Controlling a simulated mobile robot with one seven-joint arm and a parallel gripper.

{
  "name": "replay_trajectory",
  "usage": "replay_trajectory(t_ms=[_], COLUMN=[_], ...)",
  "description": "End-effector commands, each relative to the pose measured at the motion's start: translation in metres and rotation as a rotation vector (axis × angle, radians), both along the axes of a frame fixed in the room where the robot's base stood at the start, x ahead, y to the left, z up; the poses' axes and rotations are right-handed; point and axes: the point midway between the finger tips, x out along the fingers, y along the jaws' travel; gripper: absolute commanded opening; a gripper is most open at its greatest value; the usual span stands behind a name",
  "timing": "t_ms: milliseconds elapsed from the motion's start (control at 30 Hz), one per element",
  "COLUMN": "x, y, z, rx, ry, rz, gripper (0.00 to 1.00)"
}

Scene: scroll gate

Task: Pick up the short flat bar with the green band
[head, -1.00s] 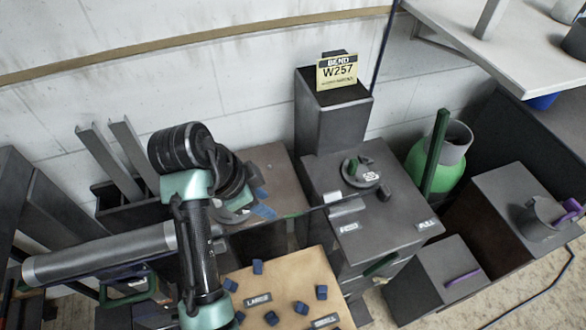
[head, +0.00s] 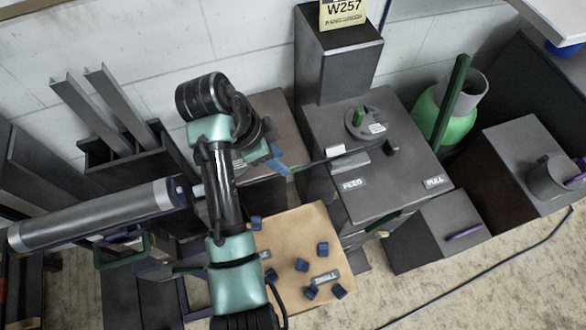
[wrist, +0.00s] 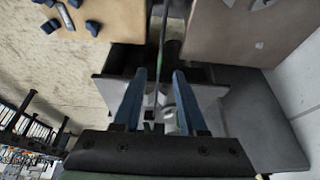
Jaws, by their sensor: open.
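My gripper (head: 277,160) is open, its two blue fingers pointing toward the grey bending machine (head: 400,195). A thin dark bar (head: 322,160) reaches from beside the fingers to the machine's top, near its round dial. In the wrist view the bar (wrist: 162,45) runs lengthwise through the gap between the open fingers (wrist: 160,75). I cannot tell how far below the fingertips it lies.
A tan board (head: 300,235) with several blue blocks lies in front of the machine. A brown-topped surface (head: 275,110) stands behind my gripper by the wall. A green upright bar (head: 452,100) and green cylinder (head: 430,115) stand right of the machine. Grey channels (head: 120,105) stand at left.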

Motion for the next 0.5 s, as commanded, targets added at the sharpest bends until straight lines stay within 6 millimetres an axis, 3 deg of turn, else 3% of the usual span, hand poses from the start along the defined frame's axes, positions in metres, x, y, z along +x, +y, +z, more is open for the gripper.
replay_trajectory(t_ms=[300, 500], x=[0.004, 0.005], y=[-0.018, -0.019], z=[-0.040, -0.044], rx=[0.001, 0.001], ry=[0.003, 0.000], rz=[-0.002, -0.001], gripper=[0.41, 0.41])
